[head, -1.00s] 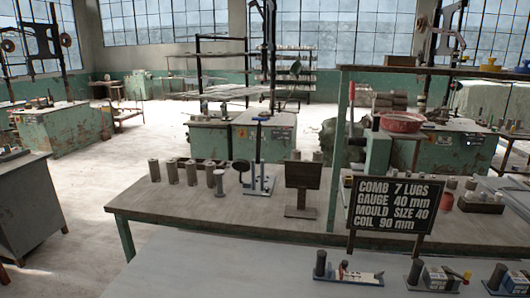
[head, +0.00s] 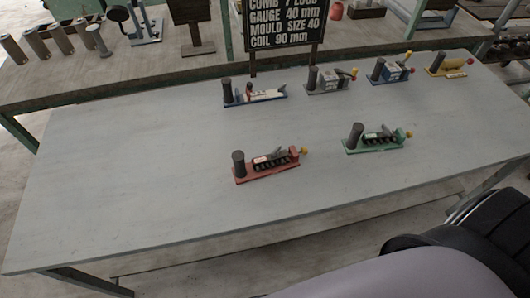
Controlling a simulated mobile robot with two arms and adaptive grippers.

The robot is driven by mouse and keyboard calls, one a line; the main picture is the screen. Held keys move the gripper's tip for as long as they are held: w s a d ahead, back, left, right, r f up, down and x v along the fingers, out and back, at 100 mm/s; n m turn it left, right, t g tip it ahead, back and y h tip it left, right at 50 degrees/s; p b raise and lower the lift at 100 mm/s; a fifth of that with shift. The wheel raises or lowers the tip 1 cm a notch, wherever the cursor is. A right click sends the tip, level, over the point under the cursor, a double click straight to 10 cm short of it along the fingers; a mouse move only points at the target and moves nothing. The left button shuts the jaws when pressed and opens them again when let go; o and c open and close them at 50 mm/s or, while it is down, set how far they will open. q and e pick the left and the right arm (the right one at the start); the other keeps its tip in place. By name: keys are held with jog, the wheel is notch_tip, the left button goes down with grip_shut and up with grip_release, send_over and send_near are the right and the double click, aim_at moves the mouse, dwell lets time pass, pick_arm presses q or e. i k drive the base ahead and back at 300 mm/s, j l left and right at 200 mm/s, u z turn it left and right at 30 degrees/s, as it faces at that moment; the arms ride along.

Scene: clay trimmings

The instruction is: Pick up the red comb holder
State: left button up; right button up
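The red comb holder (head: 267,166) lies on the grey table, near the middle of the head view. It has a red base, a dark upright cylinder at its left end, a dark row of comb lugs along its middle and a yellow knob at its right end. It stands apart from the other holders. Neither of my grippers shows in the head view.
A green holder (head: 375,139) stands to the right of the red one. Behind are a blue-based holder (head: 254,95), a grey one (head: 332,80), another blue one (head: 390,70) and a yellow one (head: 448,66). The grey table's (head: 120,170) left side is clear. A black sign (head: 284,22) stands behind.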

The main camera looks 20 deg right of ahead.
aim_at(266, 158)
jog(key=l+u, duration=0.1)
jog(key=l, duration=0.35)
jog(key=k+l+u, duration=0.1)
jog(key=l, duration=0.35)
jog(key=k+l+u, duration=0.15)
jog(key=l, duration=0.3)
jog(key=l+u, duration=0.1)
jog(key=l, duration=0.35)
jog(key=k+l+u, duration=0.1)
jog(key=l, duration=0.35)
jog(key=k+l+u, duration=0.1)
jog(key=k+l, duration=0.15)
jog(key=l, duration=0.15)
jog(key=i+j+z, duration=0.25)
jog(key=j, duration=0.25)
jog(key=j+z, duration=0.25)
jog(key=j, duration=0.2)
jog(key=i+j+z, duration=0.1)
jog(key=j+z, duration=0.15)
jog(key=j, duration=0.3)
